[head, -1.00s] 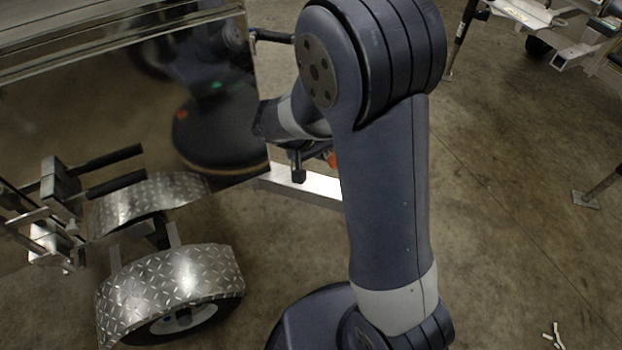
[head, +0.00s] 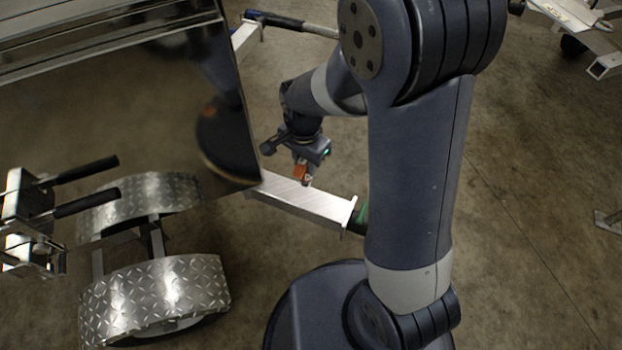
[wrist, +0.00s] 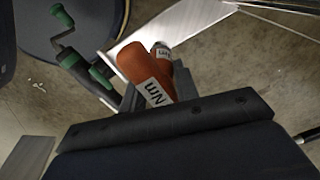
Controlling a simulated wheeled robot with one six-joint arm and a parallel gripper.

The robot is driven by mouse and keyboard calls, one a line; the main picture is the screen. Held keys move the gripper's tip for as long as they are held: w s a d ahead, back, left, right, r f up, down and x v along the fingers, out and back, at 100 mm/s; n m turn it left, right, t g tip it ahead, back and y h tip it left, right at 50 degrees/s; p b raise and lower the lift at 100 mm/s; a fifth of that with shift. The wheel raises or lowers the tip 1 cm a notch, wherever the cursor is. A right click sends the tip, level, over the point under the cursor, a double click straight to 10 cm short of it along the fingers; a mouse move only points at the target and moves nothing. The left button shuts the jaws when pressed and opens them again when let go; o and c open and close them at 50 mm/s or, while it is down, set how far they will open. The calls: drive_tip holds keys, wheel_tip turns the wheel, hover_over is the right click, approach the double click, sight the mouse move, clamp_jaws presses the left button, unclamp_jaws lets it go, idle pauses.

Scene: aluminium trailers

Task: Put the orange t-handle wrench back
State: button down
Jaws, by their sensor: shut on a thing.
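The orange t-handle wrench (wrist: 146,65) is held between the jaws of my gripper (wrist: 158,92) in the wrist view. Its orange body carries white "Nm" labels, and its lower part is hidden by the jaws. In the head view, a small orange piece of the wrench (head: 300,172) shows at my gripper (head: 304,178). My gripper is shut on it, just above or beside the bare aluminium beam (head: 312,207). I cannot tell whether the wrench touches the beam. The wrench's place is not clearly visible.
The shiny trailer box (head: 120,120) stands left of my gripper. Diamond-plate fenders (head: 155,295) and black-gripped levers (head: 85,203) are at lower left. A crank with green grips (wrist: 82,58) is close to the wrench in the wrist view. Open concrete floor (head: 540,200) lies to the right.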

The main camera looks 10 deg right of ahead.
sight(305, 180)
wheel_tip(305, 180, down, 8)
drive_tip(key=shift+f+b, duration=0.2)
drive_tip(key=shift+b, duration=0.8)
drive_tip(key=c, duration=1.1)
unclamp_jaws()
drive_tip(key=shift+r, duration=0.15)
wheel_tip(305, 180, up, 12)
drive_tip(key=p, duration=0.3)
drive_tip(key=shift+s, duration=0.1)
wheel_tip(305, 180, down, 13)
drive_tip(key=b, duration=0.3)
drive_tip(key=shift+r+p, duration=0.7)
drive_tip(key=shift+r, duration=2.15)
